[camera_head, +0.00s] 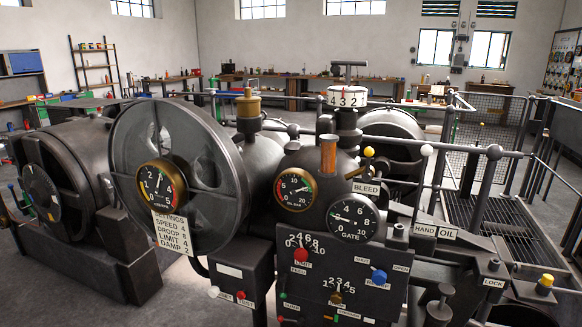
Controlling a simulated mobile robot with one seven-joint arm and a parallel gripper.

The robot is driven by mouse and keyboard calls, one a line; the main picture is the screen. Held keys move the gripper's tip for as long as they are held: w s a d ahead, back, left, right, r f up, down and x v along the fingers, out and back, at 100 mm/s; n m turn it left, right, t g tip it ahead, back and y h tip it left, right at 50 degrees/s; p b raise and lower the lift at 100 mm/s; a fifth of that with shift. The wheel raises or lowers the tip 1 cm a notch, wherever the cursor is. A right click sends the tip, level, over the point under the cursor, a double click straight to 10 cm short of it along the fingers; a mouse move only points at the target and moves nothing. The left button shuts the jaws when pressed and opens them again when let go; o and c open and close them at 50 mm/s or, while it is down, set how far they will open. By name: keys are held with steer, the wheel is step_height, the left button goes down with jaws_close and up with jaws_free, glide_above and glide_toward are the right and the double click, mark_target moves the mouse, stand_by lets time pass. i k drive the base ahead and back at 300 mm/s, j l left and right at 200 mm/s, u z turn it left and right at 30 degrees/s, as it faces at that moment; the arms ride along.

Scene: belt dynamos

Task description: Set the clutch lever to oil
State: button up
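HAND is on the left of the plate and OIL on the right. No label reading clutch is legible, so I cannot be sure this is the clutch lever. The knob sits above the HAND half, leaning slightly right of the rod's foot. The foot of the rod is partly hidden. My gripper is not in view.
A yellow-knobbed lever (369,152) by the BLEED plate (367,188) and the GATE dial (352,218) are close on the left. A horizontal rail (450,146) passes by the white knob. A LOCK plate (493,283) and yellow-topped knob (545,283) are at right.

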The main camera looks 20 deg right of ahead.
mark_target(427, 150)
steer(key=z, duration=1.35)
steer(key=i+j+z, duration=0.2)
steer(key=z, duration=0.15)
steer(key=i+j+z, duration=0.15)
steer(key=j+z, duration=0.15)
